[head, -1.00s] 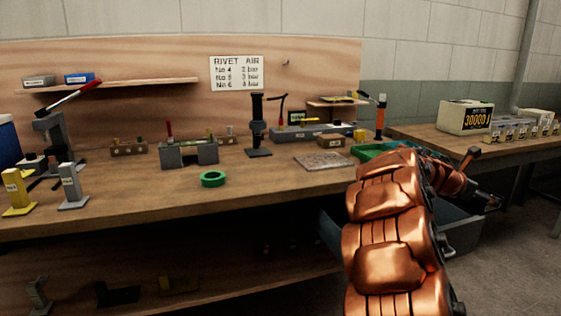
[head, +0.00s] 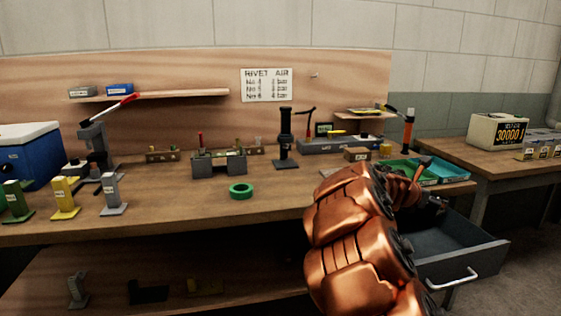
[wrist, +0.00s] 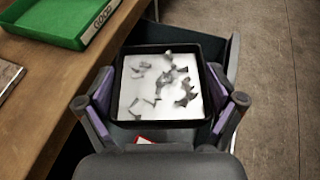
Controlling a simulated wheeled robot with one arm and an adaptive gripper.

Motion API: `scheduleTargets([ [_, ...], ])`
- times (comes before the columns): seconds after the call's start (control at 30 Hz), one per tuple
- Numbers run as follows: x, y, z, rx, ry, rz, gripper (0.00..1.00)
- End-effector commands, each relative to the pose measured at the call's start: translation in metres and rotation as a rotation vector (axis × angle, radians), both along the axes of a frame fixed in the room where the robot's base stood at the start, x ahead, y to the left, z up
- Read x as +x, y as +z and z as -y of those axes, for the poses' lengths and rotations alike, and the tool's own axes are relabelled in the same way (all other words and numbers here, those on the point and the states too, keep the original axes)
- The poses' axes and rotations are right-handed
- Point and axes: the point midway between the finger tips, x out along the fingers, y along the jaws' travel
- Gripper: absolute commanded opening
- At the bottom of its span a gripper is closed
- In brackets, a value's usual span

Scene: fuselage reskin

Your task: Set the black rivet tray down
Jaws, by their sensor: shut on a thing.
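The black rivet tray (wrist: 136,105) is in the middle of the wrist view, a square tray with a dark rim, a pale floor and several grey metal pieces in it. My gripper (wrist: 160,80) has one finger at each side of the tray and is shut on it. The tray hangs over or in front of the open drawer; its exact height is unclear. In the head view my gripper (head: 436,207) is small and dark beyond my copper-coloured arm, above the drawer, and the tray is not clearly visible there.
An open grey drawer (head: 455,243) juts out below the bench's right end.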

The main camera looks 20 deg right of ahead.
Motion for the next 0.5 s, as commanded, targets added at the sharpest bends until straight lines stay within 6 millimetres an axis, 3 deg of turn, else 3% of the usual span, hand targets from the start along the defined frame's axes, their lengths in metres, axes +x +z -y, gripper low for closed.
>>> scheduleTargets([
  [0.03,0.017,0.010,-0.019,-0.002,0.045,-0.005,0.44],
  [0.2,0.067,0.018,-0.078,-0.002,0.187,-0.005,0.44],
  [0.5,0.128,0.037,-0.185,-0.003,0.419,-0.002,0.44],
])
